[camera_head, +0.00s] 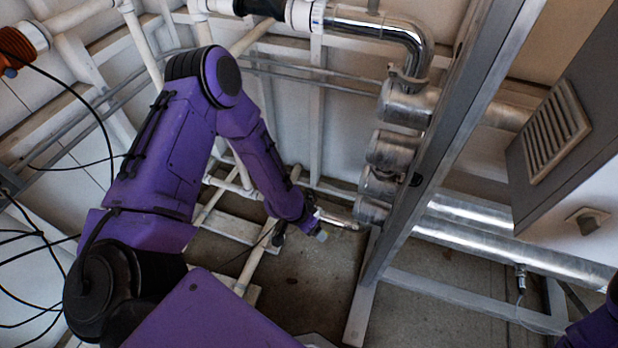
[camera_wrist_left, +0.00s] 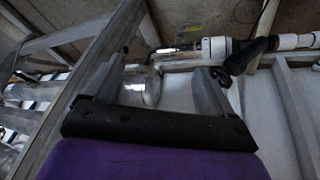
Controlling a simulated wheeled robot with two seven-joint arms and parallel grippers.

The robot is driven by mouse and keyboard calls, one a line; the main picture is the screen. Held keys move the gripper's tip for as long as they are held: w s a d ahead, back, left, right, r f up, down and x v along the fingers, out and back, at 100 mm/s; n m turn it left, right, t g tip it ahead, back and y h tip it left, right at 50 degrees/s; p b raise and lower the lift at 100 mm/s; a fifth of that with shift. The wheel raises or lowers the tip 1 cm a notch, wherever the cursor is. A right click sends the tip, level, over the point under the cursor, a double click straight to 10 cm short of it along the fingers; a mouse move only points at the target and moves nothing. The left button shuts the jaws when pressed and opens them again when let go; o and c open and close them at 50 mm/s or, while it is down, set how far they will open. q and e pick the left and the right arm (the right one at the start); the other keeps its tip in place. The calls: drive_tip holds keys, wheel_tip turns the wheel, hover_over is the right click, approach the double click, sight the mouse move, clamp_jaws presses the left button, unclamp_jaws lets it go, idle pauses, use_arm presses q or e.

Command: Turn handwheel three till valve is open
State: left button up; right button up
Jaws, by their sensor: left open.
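My left arm reaches down to the low pipes in the head view, with the left gripper (camera_head: 320,235) at its end, small and partly hidden by the wrist. In the left wrist view the left gripper (camera_wrist_left: 157,82) has its two grey fingers wide apart. A shiny, rounded metal part (camera_wrist_left: 143,88) shows between them, apparently beyond the tips; I cannot tell whether they touch. A black handle-like part (camera_wrist_left: 250,55) sits beside a white pipe fitting (camera_wrist_left: 215,47), right of the fingers. I cannot pick out handwheel three for certain. My right gripper is out of view.
A grey metal post (camera_head: 440,145) stands right of the gripper. Stacked silver cylinders (camera_head: 393,150) are beside it, with large silver pipes (camera_head: 500,245) behind. White pipes (camera_head: 262,258) run low on the left. An orange part (camera_head: 15,48) is at the upper left. Concrete floor (camera_head: 325,275) shows below.

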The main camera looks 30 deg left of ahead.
use_arm(q)
drive_tip(key=w+a+f+m+h+b, duration=0.1)
drive_tip(key=w+a+f+m+b, duration=0.2)
drive_tip(key=w+b, duration=0.15)
drive_tip(key=w+a+f+m+b, duration=0.3)
drive_tip(key=w+f+b, duration=0.1)
drive_tip(key=w, duration=0.2)
drive_tip(key=m+b, duration=0.5)
drive_tip(key=b, duration=0.1)
approach(308, 195)
drive_tip(key=f, duration=0.1)
drive_tip(key=b+x, duration=0.3)
drive_tip(key=x, duration=0.7)
drive_tip(key=shift+w+b, duration=0.1)
drive_tip(key=shift+b, duration=0.3)
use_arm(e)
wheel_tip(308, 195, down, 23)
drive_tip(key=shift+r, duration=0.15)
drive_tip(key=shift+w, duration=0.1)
use_arm(q)
drive_tip(key=shift+r, duration=0.1)
drive_tip(key=c, duration=0.7)
